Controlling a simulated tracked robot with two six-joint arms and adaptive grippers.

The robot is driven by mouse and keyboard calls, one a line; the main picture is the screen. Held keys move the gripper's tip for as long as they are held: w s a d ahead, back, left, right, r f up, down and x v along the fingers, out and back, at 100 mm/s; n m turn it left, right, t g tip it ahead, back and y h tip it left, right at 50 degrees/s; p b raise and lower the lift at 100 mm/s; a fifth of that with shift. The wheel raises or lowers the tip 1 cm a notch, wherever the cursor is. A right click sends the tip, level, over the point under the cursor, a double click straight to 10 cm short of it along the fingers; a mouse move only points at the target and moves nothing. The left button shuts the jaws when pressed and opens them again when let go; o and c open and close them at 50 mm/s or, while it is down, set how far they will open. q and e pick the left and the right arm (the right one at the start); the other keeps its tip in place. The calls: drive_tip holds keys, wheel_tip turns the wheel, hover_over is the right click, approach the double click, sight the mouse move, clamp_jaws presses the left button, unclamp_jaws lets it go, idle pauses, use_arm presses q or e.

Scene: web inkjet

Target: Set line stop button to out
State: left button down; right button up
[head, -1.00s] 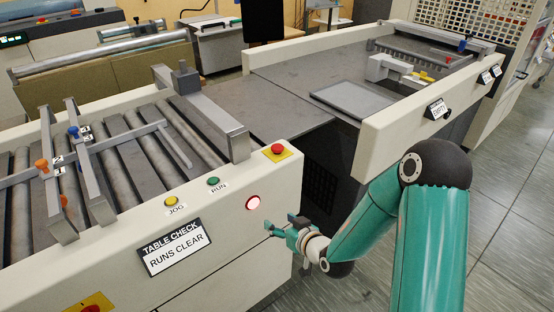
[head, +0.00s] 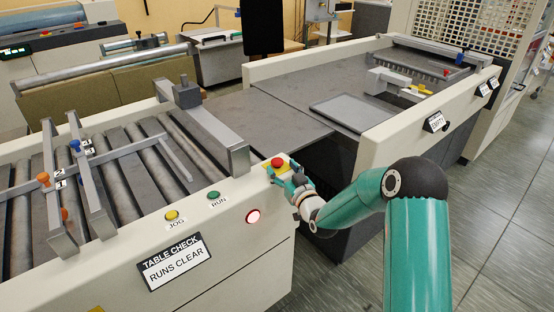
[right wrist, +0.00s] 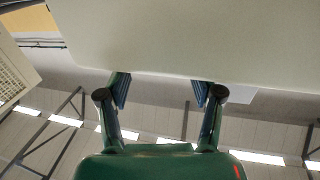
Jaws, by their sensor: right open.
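The line stop button is probably the red mushroom button (head: 277,162) on a yellow plate, at the right end of the cream roller table's top. My right gripper (head: 279,176) is close by, just in front of and below the button in the head view, partly covering the yellow plate. I cannot tell whether it touches. In the right wrist view my right gripper (right wrist: 162,92) has its two fingers apart with nothing between them. The cream panel (right wrist: 190,35) fills the top of that view; the button does not show there. My left gripper is not in view.
A yellow jog button (head: 171,215), a green run button (head: 213,195) and a lit red-ringed button (head: 253,217) are on the roller table's front. A "TABLE CHECK RUNS CLEAR" sign (head: 174,262) hangs there. A flat feed table (head: 290,85) stands behind right. Grey floor (head: 490,220) is open at right.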

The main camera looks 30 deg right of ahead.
sight(280, 166)
drive_tip(key=shift+w+d+p, duration=0.15)
drive_tip(key=shift+w, duration=0.8)
drive_tip(key=shift+w+d+p, duration=0.15)
drive_tip(key=shift+w, duration=0.8)
drive_tip(key=shift+c, duration=0.2)
clamp_jaws()
